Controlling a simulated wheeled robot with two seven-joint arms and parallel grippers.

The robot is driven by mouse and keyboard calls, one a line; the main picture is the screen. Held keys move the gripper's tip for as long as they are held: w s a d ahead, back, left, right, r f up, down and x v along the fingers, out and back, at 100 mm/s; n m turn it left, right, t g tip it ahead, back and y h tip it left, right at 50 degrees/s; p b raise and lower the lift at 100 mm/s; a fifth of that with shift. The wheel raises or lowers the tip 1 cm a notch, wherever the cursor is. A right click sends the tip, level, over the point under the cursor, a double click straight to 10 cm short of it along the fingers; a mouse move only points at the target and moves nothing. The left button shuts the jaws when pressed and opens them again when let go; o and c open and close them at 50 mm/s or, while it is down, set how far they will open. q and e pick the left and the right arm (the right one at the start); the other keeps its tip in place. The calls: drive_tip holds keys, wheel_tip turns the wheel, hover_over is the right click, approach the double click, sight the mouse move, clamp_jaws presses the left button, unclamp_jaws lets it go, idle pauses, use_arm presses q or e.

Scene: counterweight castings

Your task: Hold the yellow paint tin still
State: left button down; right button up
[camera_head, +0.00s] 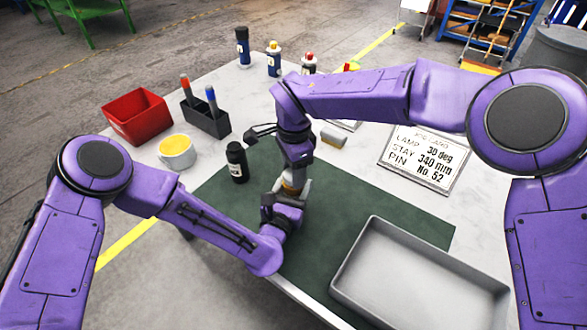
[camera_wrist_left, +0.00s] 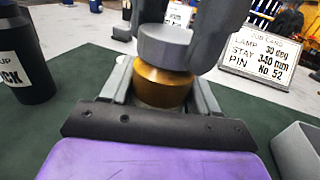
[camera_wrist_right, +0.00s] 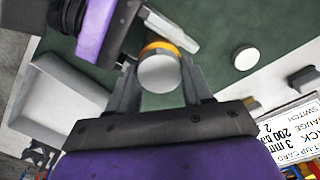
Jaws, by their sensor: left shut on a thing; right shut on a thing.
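The yellow paint tin (camera_head: 290,186) is upright above the green mat, mostly hidden by my grippers in the head view. In the left wrist view it shows a yellow-brown body (camera_wrist_left: 162,84) and a grey lid (camera_wrist_left: 166,46). My left gripper (camera_head: 284,202) is shut on the body, low down. My right gripper (camera_head: 296,176) is shut on the tin from above, its fingers at the lid. In the right wrist view the lid (camera_wrist_right: 159,73) sits between the right fingers, with a yellow rim beyond it. The tin's base is hidden.
A black bottle (camera_head: 237,162) stands left of the grippers. A grey tray (camera_head: 358,262) is at front right, a job card (camera_head: 425,160) behind it. A pot with yellow contents (camera_head: 176,151), red bin (camera_head: 137,117) and several spray cans are farther off. The mat's front middle is clear.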

drive_tip(key=m, duration=0.5)
use_arm(q)
drive_tip(key=shift+d, duration=0.1)
use_arm(e)
drive_tip(key=m, duration=1.7)
drive_tip(key=shift+m, duration=0.4)
drive_tip(key=m, duration=0.3)
drive_tip(key=shift+w, duration=0.1)
use_arm(q)
drive_tip(key=shift+s, duration=0.1)
use_arm(e)
drive_tip(key=m, duration=0.5)
drive_tip(key=o, duration=1.2)
drive_tip(key=shift+f, duration=0.1)
drive_tip(key=shift+o, duration=0.2)
